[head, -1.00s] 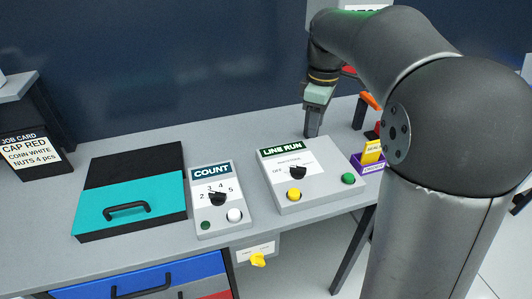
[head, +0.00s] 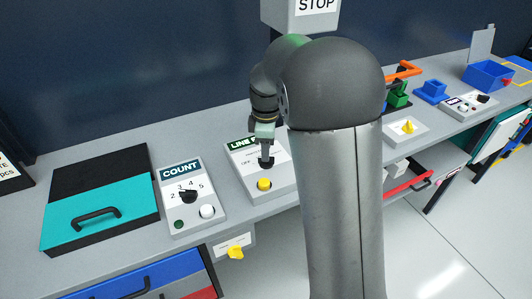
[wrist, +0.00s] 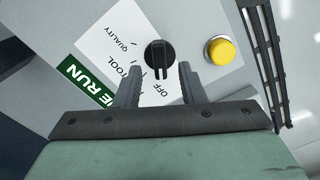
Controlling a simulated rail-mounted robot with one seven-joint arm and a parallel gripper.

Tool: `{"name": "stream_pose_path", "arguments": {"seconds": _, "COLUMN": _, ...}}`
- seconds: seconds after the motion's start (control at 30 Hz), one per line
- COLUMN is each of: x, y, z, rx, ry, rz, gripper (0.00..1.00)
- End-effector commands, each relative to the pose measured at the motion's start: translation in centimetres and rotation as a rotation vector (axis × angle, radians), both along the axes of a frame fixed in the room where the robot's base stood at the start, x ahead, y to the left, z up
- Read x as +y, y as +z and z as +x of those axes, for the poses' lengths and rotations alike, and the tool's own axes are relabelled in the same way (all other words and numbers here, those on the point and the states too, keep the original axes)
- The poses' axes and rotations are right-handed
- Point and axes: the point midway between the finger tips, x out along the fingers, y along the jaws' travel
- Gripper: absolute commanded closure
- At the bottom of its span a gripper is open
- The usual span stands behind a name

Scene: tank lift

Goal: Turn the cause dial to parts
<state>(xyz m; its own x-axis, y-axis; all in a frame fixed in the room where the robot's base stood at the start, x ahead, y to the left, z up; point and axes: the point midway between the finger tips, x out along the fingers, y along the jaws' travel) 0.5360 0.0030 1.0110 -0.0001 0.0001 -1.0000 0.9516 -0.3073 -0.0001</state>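The black dial (wrist: 158,54) is on a white label on the LINE RUN box (head: 284,190). In the wrist view, QUALITY, TOOL and OFF are legible around it. I see no PARTS or CAUSE wording; my fingers cover part of the label. The dial's setting is unclear. My gripper (wrist: 158,70) is open, its two fingers apart, with the dial ahead between the tips in the picture. Contact cannot be told.
A yellow button (wrist: 221,51) sits beside the dial. The COUNT box (head: 187,215) stands to the left, with the teal-and-black case (head: 95,180) beyond it. A yellow knob (head: 237,251) is below the table edge. More boxes stand at right.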

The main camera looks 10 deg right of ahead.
Motion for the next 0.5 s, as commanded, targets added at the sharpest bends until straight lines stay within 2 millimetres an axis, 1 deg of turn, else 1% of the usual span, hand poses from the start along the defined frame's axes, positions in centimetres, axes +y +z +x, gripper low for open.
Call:
{"name": "stream_pose_path", "arguments": {"seconds": 0.03, "x": 0.0, "y": -0.8, "z": 0.0, "rx": 0.003, "ry": 0.0, "rz": -0.001, "gripper": 0.64}}
{"name": "stream_pose_path", "arguments": {"seconds": 0.1, "x": 0.0, "y": -1.6, "z": 0.0, "rx": 0.003, "ry": 0.0, "rz": 0.0, "gripper": 0.64}}
{"name": "stream_pose_path", "arguments": {"seconds": 0.2, "x": 0.0, "y": -2.3, "z": 0.0, "rx": 0.0, "ry": 0.0, "rz": 0.0, "gripper": 0.64}}
{"name": "stream_pose_path", "arguments": {"seconds": 0.33, "x": 0.0, "y": -2.8, "z": 0.0, "rx": 0.0, "ry": -0.001, "rz": 0.0, "gripper": 0.64}}
{"name": "stream_pose_path", "arguments": {"seconds": 0.5, "x": 0.0, "y": -2.8, "z": 0.0, "rx": 0.0, "ry": -0.001, "rz": 0.0, "gripper": 0.64}}
